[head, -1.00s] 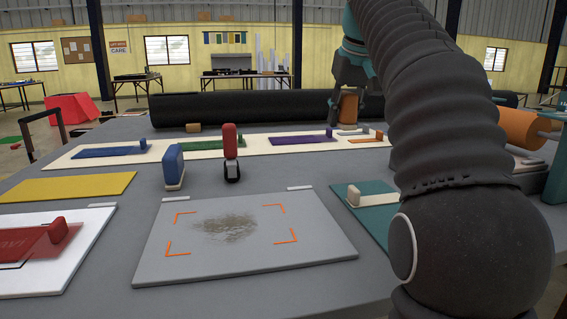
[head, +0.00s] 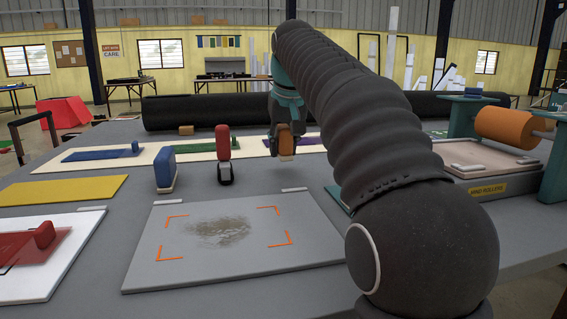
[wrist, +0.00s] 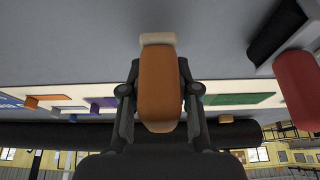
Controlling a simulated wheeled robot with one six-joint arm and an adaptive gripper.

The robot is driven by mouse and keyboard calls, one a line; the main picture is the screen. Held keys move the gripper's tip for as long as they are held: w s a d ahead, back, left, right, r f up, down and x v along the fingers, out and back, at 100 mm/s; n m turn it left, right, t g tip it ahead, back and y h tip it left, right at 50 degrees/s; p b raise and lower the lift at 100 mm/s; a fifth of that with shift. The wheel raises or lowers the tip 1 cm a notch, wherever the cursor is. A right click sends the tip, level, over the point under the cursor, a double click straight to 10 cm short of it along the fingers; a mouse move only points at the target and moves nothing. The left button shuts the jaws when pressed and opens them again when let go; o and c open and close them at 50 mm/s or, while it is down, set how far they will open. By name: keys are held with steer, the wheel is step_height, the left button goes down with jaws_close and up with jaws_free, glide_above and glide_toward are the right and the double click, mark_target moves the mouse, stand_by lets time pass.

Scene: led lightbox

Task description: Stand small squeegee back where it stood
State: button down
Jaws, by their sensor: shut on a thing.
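The small squeegee, an orange block with a cream edge, shows in the head view (head: 287,141) and fills the middle of the wrist view (wrist: 158,85). My gripper (head: 286,131) is shut on it, with one finger on each side in the wrist view (wrist: 160,95). In the head view I hold it upright near the front edge of the long cream board, right of the red-handled roller. Whether its cream edge touches the surface I cannot tell.
A blue squeegee (head: 165,168) and the red-handled roller (head: 223,152) stand left of my gripper. A grey plate (head: 160,270) with a smear lies in front. The long cream board (head: 70,162) with coloured strips lies behind, before a black roll (head: 200,110).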

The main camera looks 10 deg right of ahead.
mark_target(283, 173)
steer(key=shift+f+b, duration=1.8)
steer(key=shift+f, duration=0.05)
steer(key=shift+f, duration=0.25)
steer(key=c, duration=0.8)
jaws_free()
steer(key=shift+c, duration=0.2)
steer(key=shift+r, duration=0.5)
steer(key=p+v, duration=0.4)
steer(key=v, duration=0.7)
steer(key=shift+s+r, duration=0.2)
steer(key=shift+r, duration=0.05)
